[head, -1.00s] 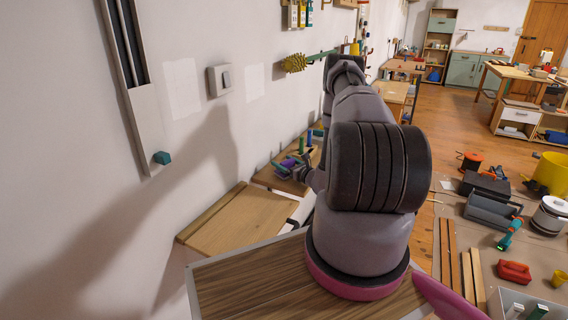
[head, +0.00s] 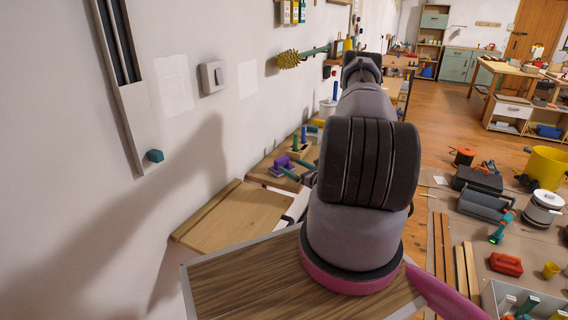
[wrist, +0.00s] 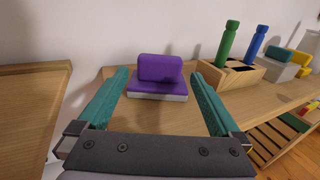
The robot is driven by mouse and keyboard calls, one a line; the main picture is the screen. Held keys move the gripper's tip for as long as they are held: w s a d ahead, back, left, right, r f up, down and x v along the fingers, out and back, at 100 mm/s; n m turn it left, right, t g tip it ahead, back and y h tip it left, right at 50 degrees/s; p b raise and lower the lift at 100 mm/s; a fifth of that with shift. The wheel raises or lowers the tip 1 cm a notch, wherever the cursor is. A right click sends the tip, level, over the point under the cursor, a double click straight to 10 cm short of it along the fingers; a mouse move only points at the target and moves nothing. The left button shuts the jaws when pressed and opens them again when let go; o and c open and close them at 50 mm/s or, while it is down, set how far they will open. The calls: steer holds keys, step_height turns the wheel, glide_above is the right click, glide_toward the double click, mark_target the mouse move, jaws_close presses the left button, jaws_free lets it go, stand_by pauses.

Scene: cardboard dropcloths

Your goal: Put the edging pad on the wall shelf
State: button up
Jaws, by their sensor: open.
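The edging pad is a purple block on a white base. In the wrist view the edging pad (wrist: 159,76) sits upright on a wooden bench top, ahead of my gripper. My gripper (wrist: 160,84) is open and empty, with its teal fingers pointing at the pad and one finger towards each side of it. I cannot tell whether the fingertips overlap the pad. In the head view the pad (head: 283,166) is at the wall-side bench, and my arm hides most of the gripper. I cannot clearly pick out the wall shelf in either view.
A wooden block holder (wrist: 232,72) with green and blue handled tools stands right of the pad, with a grey box (wrist: 288,65) beyond it. A wooden board (head: 232,215) lies nearer. The white wall is close behind the pad. Bench top between pad and holder is clear.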

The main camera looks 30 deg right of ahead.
steer(key=shift+v, duration=1.4)
steer(key=w+a+r+n+g+y, duration=0.15)
steer(key=a+r+n+y, duration=0.25)
steer(key=r, duration=0.4)
steer(key=w+a+r+n+g+y, duration=0.1)
steer(key=a+r+n+g+y, duration=0.15)
steer(key=a+r+n, duration=0.35)
steer(key=s+a+r+n+g+y, duration=0.25)
steer(key=a+r+g, duration=0.2)
steer(key=r, duration=0.25)
steer(key=s+a+r+n+g+y, duration=0.1)
steer(key=s+a+r+n+g, duration=0.3)
steer(key=r, duration=0.4)
steer(key=s+a+r+n+g+h, duration=0.4)
steer(key=s+a+r+n+h, duration=0.2)
steer(key=s+r+n, duration=0.4)
steer(key=s+d+r+n+t+h, duration=0.2)
steer(key=s+r+t+h, duration=0.4)
steer(key=s, duration=0.5)
step_height(320, 180, up, 3)
steer(key=shift+d+f+h, duration=0.2)
steer(key=shift+d+h, duration=0.1)
steer(key=shift+d, duration=0.3)
